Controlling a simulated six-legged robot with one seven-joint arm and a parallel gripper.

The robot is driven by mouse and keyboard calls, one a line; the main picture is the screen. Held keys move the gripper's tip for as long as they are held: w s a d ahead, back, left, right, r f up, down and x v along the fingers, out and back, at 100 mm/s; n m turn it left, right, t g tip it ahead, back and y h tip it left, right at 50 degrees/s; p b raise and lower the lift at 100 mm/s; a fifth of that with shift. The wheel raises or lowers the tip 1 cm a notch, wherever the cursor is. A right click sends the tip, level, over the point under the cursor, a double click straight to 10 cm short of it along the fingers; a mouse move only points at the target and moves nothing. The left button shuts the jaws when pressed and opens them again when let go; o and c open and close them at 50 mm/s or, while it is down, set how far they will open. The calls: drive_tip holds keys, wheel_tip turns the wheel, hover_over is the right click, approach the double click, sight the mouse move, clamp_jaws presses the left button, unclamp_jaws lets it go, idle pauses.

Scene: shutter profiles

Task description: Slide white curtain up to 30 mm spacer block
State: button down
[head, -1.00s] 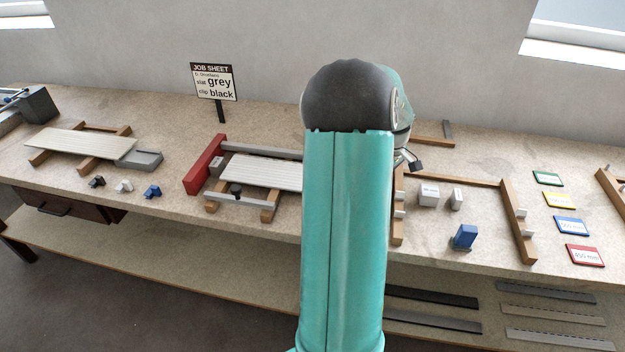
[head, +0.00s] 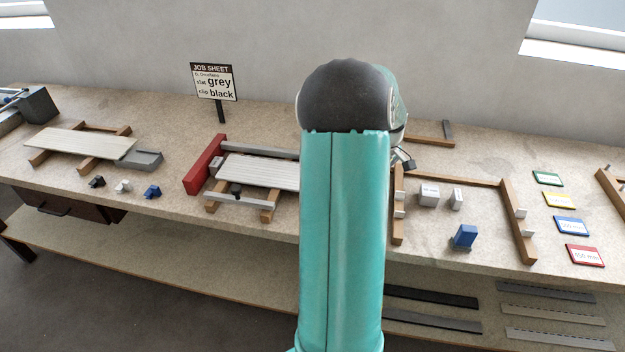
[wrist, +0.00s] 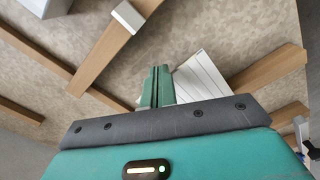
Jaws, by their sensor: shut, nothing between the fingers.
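The white curtain, a slatted panel (head: 258,172), lies in a frame left of my arm in the head view. Its right end is hidden behind my arm. A small pale block (head: 216,164) sits between its left end and a red bar (head: 205,164); I cannot read a size on it. In the wrist view the slatted panel (wrist: 203,78) lies just right of my gripper (wrist: 157,70). The fingers are shut together with nothing between them, close to the panel's edge; contact is unclear. The head view hides the gripper.
Two pale labelled blocks (head: 429,195) and a blue block (head: 465,237) stand right of my arm. Coloured cards (head: 571,226) lie farther right. A job sheet (head: 214,82) stands behind. Three small clips (head: 124,186) lie at left.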

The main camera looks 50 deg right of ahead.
drive_tip(key=shift+w+a, duration=0.3)
drive_tip(key=shift+w, duration=0.25)
idle(0.5)
drive_tip(key=shift+s+d, duration=0.35)
drive_tip(key=shift+s, duration=0.35)
drive_tip(key=shift+r, duration=0.1)
wheel_tip(320, 180, up, 6)
drive_tip(key=shift+r, duration=0.15)
idle(0.4)
idle(0.4)
